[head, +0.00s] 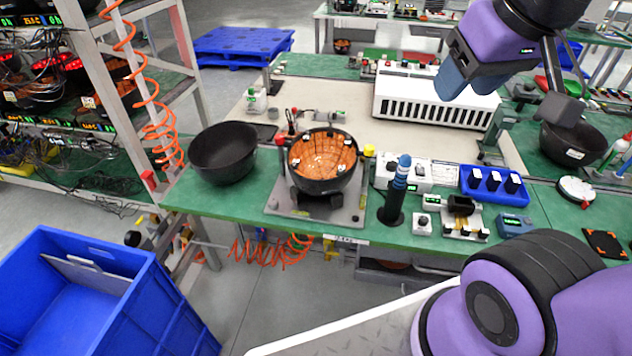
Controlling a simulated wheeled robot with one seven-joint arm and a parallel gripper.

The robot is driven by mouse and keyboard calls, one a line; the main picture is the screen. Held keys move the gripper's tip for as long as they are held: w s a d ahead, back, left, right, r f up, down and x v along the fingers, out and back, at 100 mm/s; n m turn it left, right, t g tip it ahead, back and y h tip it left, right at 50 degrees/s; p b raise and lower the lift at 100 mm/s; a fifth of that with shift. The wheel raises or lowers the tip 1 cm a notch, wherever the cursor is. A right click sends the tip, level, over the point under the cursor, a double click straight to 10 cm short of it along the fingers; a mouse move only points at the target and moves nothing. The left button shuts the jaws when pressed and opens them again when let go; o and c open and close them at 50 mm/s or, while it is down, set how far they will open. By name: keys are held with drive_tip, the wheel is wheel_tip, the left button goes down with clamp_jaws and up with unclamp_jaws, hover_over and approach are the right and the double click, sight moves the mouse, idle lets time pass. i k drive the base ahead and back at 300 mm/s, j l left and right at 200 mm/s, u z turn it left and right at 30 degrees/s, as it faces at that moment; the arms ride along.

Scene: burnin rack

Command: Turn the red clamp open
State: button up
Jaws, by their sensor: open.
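The red clamp (280,141) is a small red-topped piece on a dark post at the left rim of a dark bowl with an orange-brown lined inside (322,158). The bowl sits in a fixture on a grey plate (285,207) on the green bench. A yellow-topped piece (369,150) stands at the bowl's right rim. The lower part of the red clamp is small and hard to make out. My gripper (510,93) is at the upper right, raised above the bench, open and well apart from the red clamp. Nothing shows between its fingers.
An empty black bowl (224,152) stands left of the fixture. A dark stand with a blue-ringed post (398,185) is close at its right. A white slotted unit (437,96) lies behind. A shelf rack with a coiled orange hose (150,90) and a blue bin (130,320) are left.

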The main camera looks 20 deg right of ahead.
sight(279, 138)
drive_tip(key=i+j, duration=0.2)
drive_tip(key=j, duration=0.2)
drive_tip(key=i+j+u, duration=0.1)
drive_tip(key=j, duration=0.3)
drive_tip(key=i+j, duration=0.25)
drive_tip(key=j, duration=0.15)
